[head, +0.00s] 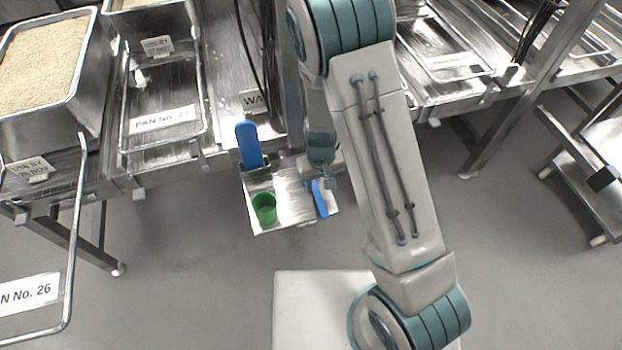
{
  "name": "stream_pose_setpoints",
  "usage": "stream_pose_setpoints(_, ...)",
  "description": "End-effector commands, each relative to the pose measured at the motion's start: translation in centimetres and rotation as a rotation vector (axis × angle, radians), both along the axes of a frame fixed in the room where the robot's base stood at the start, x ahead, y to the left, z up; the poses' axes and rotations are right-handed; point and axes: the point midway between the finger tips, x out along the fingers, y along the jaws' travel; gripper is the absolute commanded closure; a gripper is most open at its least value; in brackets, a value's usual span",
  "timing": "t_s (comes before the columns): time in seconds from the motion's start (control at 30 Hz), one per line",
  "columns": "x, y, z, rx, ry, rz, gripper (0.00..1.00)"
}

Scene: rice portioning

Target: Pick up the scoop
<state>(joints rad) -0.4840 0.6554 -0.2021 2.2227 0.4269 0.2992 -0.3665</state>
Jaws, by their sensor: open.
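A small metal tray (286,217) sticks out from the front of the steel bench. A green cup-like vessel (264,208) stands on its left part. A slim blue piece (319,198) lies near its right edge, and a larger blue piece (250,145) stands at its back left. I cannot tell for sure which of these is the scoop or part of it. My gripper (328,178) is open, just behind the slim blue piece, at the tray's back right. The fingertips are small and partly hidden by my arm, so I cannot tell whether they touch anything.
A deep pan of rice (40,62) stands at the upper left. An empty wire frame labelled PAN No. 27 (206,100) sits beside it. Another wire frame (72,245) juts out at lower left. A steel cart (590,185) stands right.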

Motion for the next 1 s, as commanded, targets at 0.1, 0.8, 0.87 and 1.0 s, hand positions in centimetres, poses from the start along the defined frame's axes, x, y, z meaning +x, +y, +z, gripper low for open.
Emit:
stream_pose_setpoints(0.1, 0.0, 0.0, -0.6, 0.0, 0.001, 0.001, 0.55)
stream_pose_setpoints(0.8, -0.2, 0.7, -5.6, 0.0, -0.001, 0.001, 0.55)
stream_pose_setpoints(0.87, -0.2, 0.7, -5.6, 0.0, -0.001, 0.001, 0.63)
stream_pose_setpoints(1.0, -0.2, 0.7, -5.6, 0.0, -0.001, 0.001, 1.0)
